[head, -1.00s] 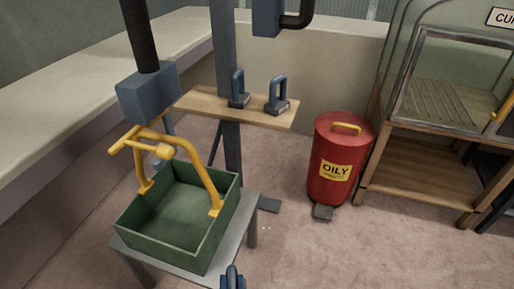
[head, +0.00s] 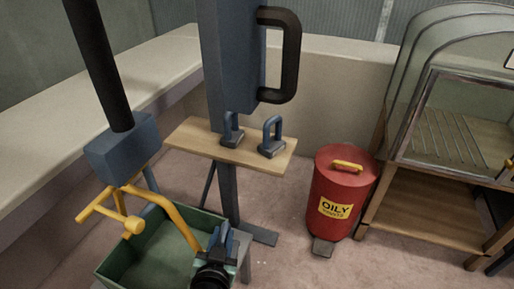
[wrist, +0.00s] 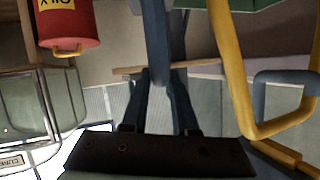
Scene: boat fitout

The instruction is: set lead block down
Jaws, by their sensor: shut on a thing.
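My gripper (head: 226,236) is low in the head view, in front of the right rim of the green bin. Its two dark fingers also show in the wrist view (wrist: 158,88), leaning together at their tips. Two similar dark blocks with blue loop handles, a left one (head: 231,134) and a right one (head: 272,143), stand upright on the wooden shelf (head: 205,143). My gripper is nearer than the shelf and lower in the picture.
The green bin (head: 118,272) has a yellow bar frame (head: 172,212) over it, close left of my gripper. A red oily-waste can (head: 340,195) stands right of the shelf. A blue body with a black loop handle (head: 292,55) shows above the shelf. Floor between shelf and can is clear.

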